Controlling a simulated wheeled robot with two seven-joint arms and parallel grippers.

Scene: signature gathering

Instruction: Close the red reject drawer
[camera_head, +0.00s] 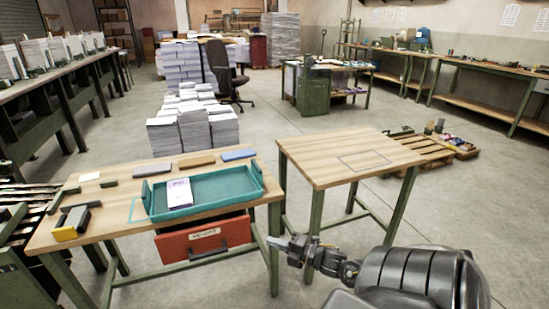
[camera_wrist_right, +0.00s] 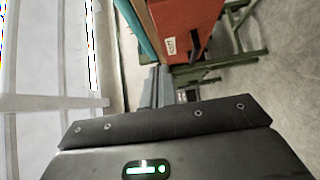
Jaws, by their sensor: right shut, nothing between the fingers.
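The red reject drawer (camera_head: 203,240) hangs under the front edge of the left wooden table (camera_head: 120,228). It seems to stand partly out, with a dark gap above its front. Its front has a pale label and a dark handle. The drawer also shows at the top of the right wrist view (camera_wrist_right: 190,25), with its handle (camera_wrist_right: 196,48). My right gripper (camera_head: 269,240) is shut and empty, to the right of the drawer and apart from it, its fingers pointing left. Its fingers also show in the wrist view (camera_wrist_right: 158,78). My left gripper is not in view.
A teal tray (camera_head: 225,187) with a white booklet (camera_head: 179,193) lies on the table above the drawer. Green table legs (camera_head: 274,250) stand close to my right gripper. A second wooden table (camera_head: 340,155) is to the right. The floor in front of the drawer looks clear.

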